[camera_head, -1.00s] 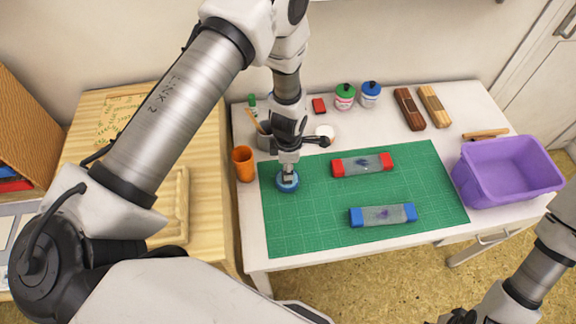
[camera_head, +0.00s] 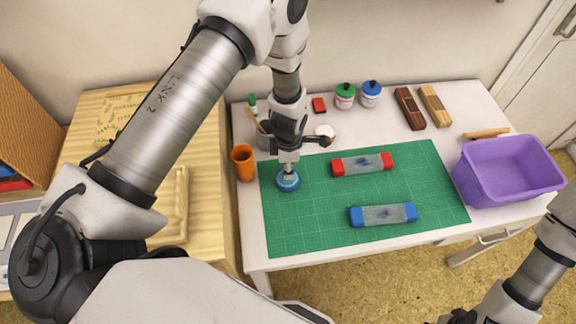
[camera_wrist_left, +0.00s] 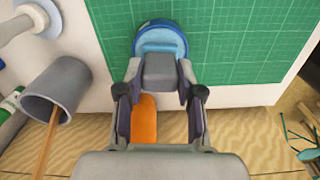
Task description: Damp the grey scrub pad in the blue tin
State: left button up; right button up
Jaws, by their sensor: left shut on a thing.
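My left gripper (camera_head: 288,163) is shut on the grey scrub pad and points down at the blue tin (camera_head: 288,184). The round tin stands on the left part of the green mat. In the left wrist view the grey pad (camera_wrist_left: 159,70) sits between the two fingers and overlaps the near side of the blue tin (camera_wrist_left: 160,36). The pad is at the tin's opening; whether it touches the wet inside is hidden. My right gripper (camera_head: 460,316) only just shows at the bottom edge of the head view.
Two grey bars with smudges, one red-ended (camera_head: 362,164) and one blue-ended (camera_head: 383,214), lie on the green mat (camera_head: 420,180). An orange cup (camera_head: 243,163) stands close left of the tin. A grey pot (camera_wrist_left: 58,88) and purple bin (camera_head: 508,170) are near the mat.

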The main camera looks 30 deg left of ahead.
dwell(0.4)
pick_arm(q)
jog(key=shift+r+p, duration=2.3)
jog(key=shift+r, duration=1.2)
jog(key=shift+w, duration=0.1)
jog(key=d+m+b, duration=0.1)
jog(key=m+b, duration=0.2)
jog(key=m, duration=0.5)
jog(key=w+d+r+m+b, duration=0.1)
jog(key=m+b, duration=0.2)
jog(key=m, duration=0.5)
jog(key=w+d+r+m+b, duration=0.1)
jog(key=d+m+b, duration=0.1)
jog(key=m, duration=0.6)
jog(key=shift+w+r+b, duration=0.1)
jog(key=shift+r+b, duration=0.05)
jog(key=shift+b, duration=0.4)
